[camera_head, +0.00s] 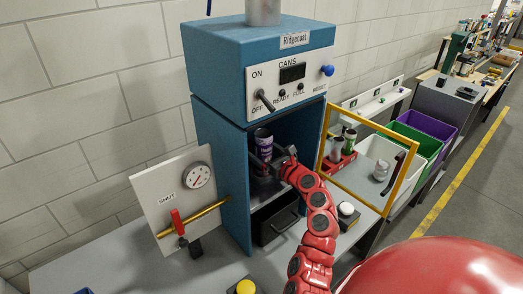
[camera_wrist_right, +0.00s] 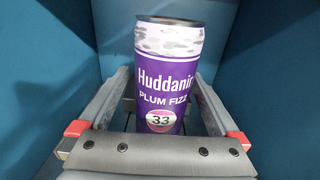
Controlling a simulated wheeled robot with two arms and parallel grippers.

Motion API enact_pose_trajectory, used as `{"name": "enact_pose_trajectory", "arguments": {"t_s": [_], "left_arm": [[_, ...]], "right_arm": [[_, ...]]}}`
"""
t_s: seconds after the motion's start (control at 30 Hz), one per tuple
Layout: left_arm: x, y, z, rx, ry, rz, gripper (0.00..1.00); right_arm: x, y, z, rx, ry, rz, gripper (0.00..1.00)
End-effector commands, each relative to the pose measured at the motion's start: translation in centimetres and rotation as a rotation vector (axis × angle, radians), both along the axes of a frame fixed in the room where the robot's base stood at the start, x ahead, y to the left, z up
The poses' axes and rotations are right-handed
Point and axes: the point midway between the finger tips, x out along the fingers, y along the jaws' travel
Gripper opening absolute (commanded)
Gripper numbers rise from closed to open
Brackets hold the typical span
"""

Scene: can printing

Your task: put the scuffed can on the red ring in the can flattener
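A purple Plum Fizz can (camera_head: 264,143) stands upright inside the open chamber of the blue Ridgecoat machine (camera_head: 221,150). The right wrist view shows this can (camera_wrist_right: 168,75) close up, with a pale mottled grey-white band near its top; I cannot tell whether that is scuffing. My right gripper (camera_head: 270,161) reaches into the chamber at the can's lower part. In the right wrist view its two fingers (camera_wrist_right: 162,95) lie on either side of the can, with a gap showing at the lower part. No red ring is visible. My left gripper is out of view.
A yellow-framed door (camera_head: 324,146) stands open to the right of the chamber. Beyond it are a red rack (camera_head: 339,166) with cans, a pale can (camera_head: 381,170) and white, green and purple bins. A gauge panel (camera_head: 178,200) marked SHUT stands at the left.

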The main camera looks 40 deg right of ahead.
Motion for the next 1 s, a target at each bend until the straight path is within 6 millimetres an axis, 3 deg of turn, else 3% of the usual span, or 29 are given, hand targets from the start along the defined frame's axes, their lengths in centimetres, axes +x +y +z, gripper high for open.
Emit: {"name": "enact_pose_trajectory", "arguments": {"t_s": [0.27, 0.37, 0.8, 1.0], "left_arm": [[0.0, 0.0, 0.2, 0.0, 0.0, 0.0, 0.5], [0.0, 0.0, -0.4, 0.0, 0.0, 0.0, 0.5], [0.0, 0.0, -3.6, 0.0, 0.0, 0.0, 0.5], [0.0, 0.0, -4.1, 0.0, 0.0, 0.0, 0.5]], "right_arm": [[0.0, 0.0, 0.5, -0.001, -0.001, 0.0, 0.98], [-0.9, -0.2, 0.4, -0.001, -0.004, -0.003, 0.98], [-9.7, -1.0, 0.3, -0.001, -0.005, -0.008, 0.98], [-11.7, -1.0, 0.4, 0.001, -0.001, -0.001, 0.98]]}}
